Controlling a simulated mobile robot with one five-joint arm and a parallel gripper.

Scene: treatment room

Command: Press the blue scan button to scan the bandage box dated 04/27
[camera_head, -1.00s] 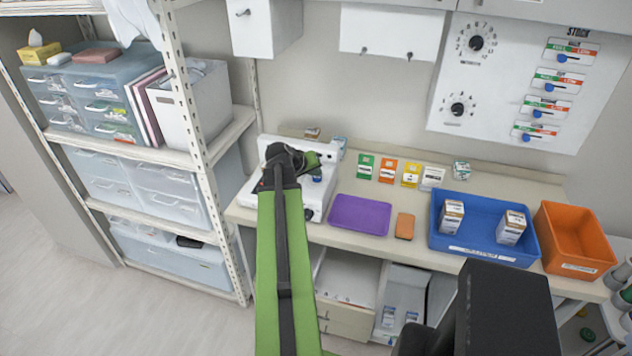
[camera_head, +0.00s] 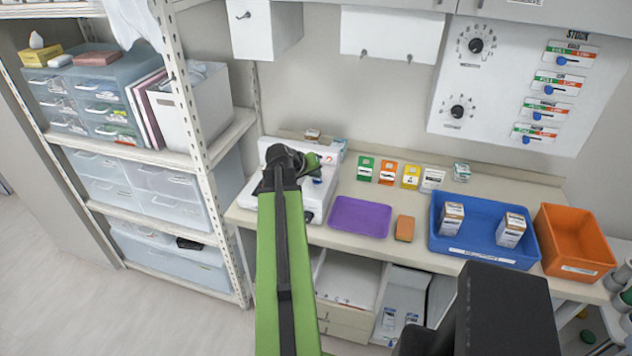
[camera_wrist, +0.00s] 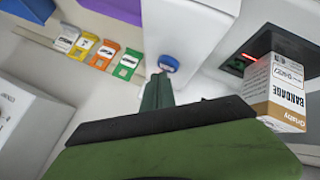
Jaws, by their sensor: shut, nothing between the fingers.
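The blue scan button (camera_wrist: 168,63) is a round cap on the white scanner (camera_wrist: 180,25) in the wrist view. The head view also shows the button (camera_head: 317,181). My gripper (camera_wrist: 161,82) is shut and empty. Its dark green tips are close to the button; I cannot tell whether they touch it. The bandage box (camera_wrist: 284,92), white and tan, is at the right of the wrist view beside a dark scanner part with a red light. Its small date print is not clearly legible. In the head view my arm hides much of the scanner and this box.
A purple tray (camera_head: 361,228) and an orange-brown block (camera_head: 404,229) are right of the scanner. A blue bin (camera_head: 470,255) holds two boxes (camera_head: 451,218) (camera_head: 511,231). An orange bin (camera_head: 597,271) is further right. Coloured cards (camera_head: 388,174) stand along the back.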

